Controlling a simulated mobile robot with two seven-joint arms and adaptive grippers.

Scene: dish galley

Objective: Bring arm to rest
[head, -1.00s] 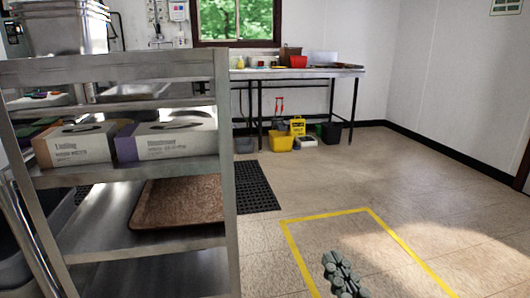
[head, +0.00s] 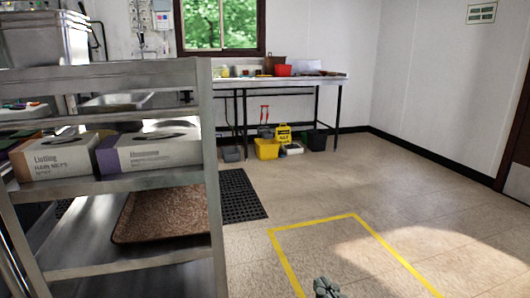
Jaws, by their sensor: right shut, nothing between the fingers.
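My right gripper (head: 326,287) shows only as a small dark piece at the bottom edge of the head view. It is over the floor area outlined by yellow tape (head: 357,215). It is shut and holds nothing. Most of the right arm is out of the picture. My left gripper is not in the view.
A metal shelf rack (head: 215,180) stands close on the left, with boxes (head: 150,153) and a brown tray (head: 165,212). A black mat (head: 240,196) lies beside it. A steel table (head: 300,78) stands at the back, with a yellow bucket (head: 266,149) under it. The right floor is clear.

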